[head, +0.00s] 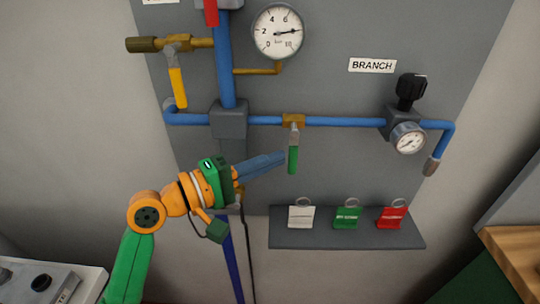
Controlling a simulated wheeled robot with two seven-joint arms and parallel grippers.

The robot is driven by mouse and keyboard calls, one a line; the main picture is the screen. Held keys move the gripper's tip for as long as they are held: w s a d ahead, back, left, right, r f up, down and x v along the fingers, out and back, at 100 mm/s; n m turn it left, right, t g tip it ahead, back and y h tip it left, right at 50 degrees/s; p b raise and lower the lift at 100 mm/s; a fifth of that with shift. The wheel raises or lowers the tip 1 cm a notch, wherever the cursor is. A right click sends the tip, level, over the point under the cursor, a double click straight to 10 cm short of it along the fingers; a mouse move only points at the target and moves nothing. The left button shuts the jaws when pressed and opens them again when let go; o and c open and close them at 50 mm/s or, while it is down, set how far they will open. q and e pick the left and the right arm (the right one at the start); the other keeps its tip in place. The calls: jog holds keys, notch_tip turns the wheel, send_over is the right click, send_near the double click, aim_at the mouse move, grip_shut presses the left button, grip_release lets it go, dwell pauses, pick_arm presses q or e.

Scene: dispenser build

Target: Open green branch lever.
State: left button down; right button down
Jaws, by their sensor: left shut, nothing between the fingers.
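The green branch lever (293,160) hangs straight down from a brass valve (293,120) on the horizontal blue branch pipe (345,122). It stands crosswise to that pipe. My left gripper (282,157) is shut and empty, with its fingertips close to the left side of the lever. I cannot tell whether they touch it. The BRANCH label (372,66) is on the panel above the pipe. My right gripper is not in view.
A yellow lever (178,88) hangs at the upper left, and a red lever (211,12) is at the top. A large gauge (278,32), a black-knobbed regulator (411,88) and a small gauge (408,138) are on the panel. A shelf (347,240) below holds white, green and red tags.

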pick_arm(q)
jog(key=shift+f, duration=0.15)
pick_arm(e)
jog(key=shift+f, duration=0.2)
pick_arm(q)
jog(key=shift+d+f+b, duration=0.1)
jog(key=shift+d+b, duration=0.05)
jog(key=shift+b, duration=0.35)
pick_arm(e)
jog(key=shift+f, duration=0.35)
